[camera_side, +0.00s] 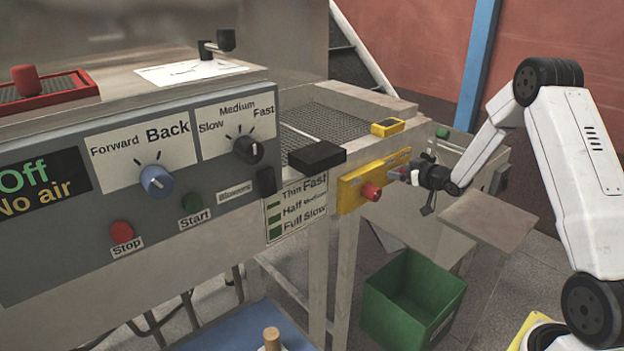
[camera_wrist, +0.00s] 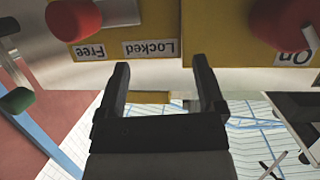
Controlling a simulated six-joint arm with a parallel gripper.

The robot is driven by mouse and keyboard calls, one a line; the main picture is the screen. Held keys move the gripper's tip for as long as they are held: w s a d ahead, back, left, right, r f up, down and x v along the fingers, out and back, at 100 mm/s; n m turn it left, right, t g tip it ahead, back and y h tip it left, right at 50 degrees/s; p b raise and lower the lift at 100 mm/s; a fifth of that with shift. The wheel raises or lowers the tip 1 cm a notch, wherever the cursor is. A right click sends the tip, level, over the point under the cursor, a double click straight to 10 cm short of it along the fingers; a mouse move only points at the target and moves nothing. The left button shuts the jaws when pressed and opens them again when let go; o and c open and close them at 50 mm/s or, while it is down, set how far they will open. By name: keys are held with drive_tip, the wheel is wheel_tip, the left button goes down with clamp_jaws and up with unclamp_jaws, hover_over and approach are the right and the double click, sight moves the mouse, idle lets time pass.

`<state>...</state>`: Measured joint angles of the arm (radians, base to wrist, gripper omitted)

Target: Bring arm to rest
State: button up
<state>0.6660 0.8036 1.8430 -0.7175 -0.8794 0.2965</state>
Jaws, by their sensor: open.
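My gripper (camera_side: 402,175) is at the end of my white arm, close in front of a yellow panel (camera_side: 349,194) on the machine's side. In the wrist view my gripper (camera_wrist: 163,82) has its two dark fingers apart, with nothing between them. A red knob (camera_side: 371,192) is on the yellow panel, left of my gripper in the side view. In the wrist view one red knob (camera_wrist: 75,18) is at the top left, by "Free" and "Locked" labels. Another red knob (camera_wrist: 280,22) is at the top right, by an "On" label. I cannot tell whether the fingers touch the panel.
A green bin (camera_side: 411,296) stands below my gripper. A grey control panel (camera_side: 60,235) with dials and buttons fills the left. A wooden-topped stand (camera_side: 490,222) is beside the bin. A yellow device (camera_side: 388,127) sits above the panel. Open space lies around my arm at right.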

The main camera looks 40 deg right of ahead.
drive_tip(key=s+a+r+g, duration=0.2)
drive_tip(key=a+g, duration=0.1)
drive_tip(key=a, duration=0.6)
drive_tip(key=s+a+g+y, duration=0.1)
drive_tip(key=s+a+g, duration=0.8)
drive_tip(key=s+a, duration=1)
drive_tip(key=shift+s+a+f+n+y, duration=0.3)
drive_tip(key=shift+s+a+f+n, duration=0.1)
drive_tip(key=shift+s, duration=0.65)
